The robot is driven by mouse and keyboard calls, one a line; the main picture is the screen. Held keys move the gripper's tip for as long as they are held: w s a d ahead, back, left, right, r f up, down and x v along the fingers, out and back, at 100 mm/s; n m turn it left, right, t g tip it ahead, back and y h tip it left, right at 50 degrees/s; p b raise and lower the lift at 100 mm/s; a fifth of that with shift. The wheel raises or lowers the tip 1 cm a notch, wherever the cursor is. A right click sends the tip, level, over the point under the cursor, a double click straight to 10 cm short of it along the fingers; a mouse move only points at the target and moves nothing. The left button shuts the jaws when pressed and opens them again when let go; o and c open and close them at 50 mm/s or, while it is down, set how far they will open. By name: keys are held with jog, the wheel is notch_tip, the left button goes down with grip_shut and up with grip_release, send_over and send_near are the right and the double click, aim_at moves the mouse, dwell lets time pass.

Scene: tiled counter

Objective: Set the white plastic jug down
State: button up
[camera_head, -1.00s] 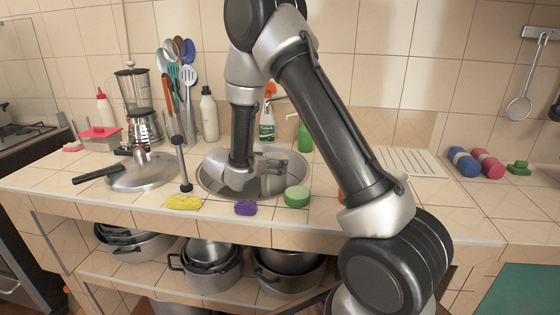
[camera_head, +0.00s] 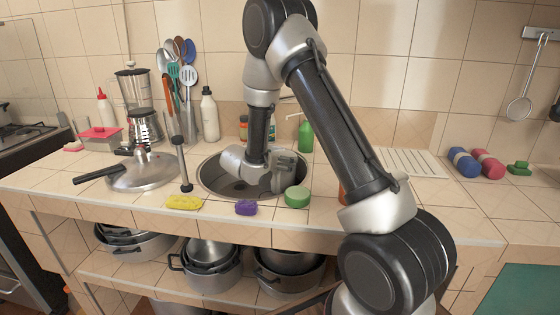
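A white plastic bottle with a dark cap (camera_head: 209,117), the only thing in view resembling the white plastic jug, stands upright on the counter behind the sink's left side. My gripper (camera_head: 285,174) is low over the right part of the round metal sink (camera_head: 222,184), to the right of the white bottle and apart from it. The gripper is seen small and side-on against grey metal, so its fingers are hard to make out. I see no white jug in it, and I cannot tell whether it is open or shut.
A green bottle (camera_head: 305,135) stands behind the sink. A yellow sponge (camera_head: 184,202), a purple sponge (camera_head: 246,208) and a green round item (camera_head: 297,196) lie along the front edge. A pan lid (camera_head: 143,173) lies left. My arm hides part of the right counter.

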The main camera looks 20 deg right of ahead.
dwell(0.3)
jog(key=v, duration=1.2)
jog(key=s+d+r+m+g+y, duration=0.1)
jog(key=s+d+r+m+g, duration=0.2)
jog(key=s+d+r+m, duration=0.4)
jog(key=s+d+r+m+g+y, duration=0.25)
jog(key=s+d+r+m, duration=0.4)
jog(key=s, duration=0.35)
jog(key=s+a+r+m+t+y, duration=0.1)
jog(key=s+a+m+y, duration=0.2)
jog(key=s, duration=0.5)
jog(key=s+a+r+m+t+y, duration=0.1)
jog(key=s+a+m+y, duration=0.2)
jog(key=s+m+y, duration=0.2)
jog(key=s+m, duration=0.3)
jog(key=shift+s+a+r+t, duration=0.2)
jog(key=shift+a+r+t, duration=0.1)
jog(key=shift+r+t, duration=0.1)
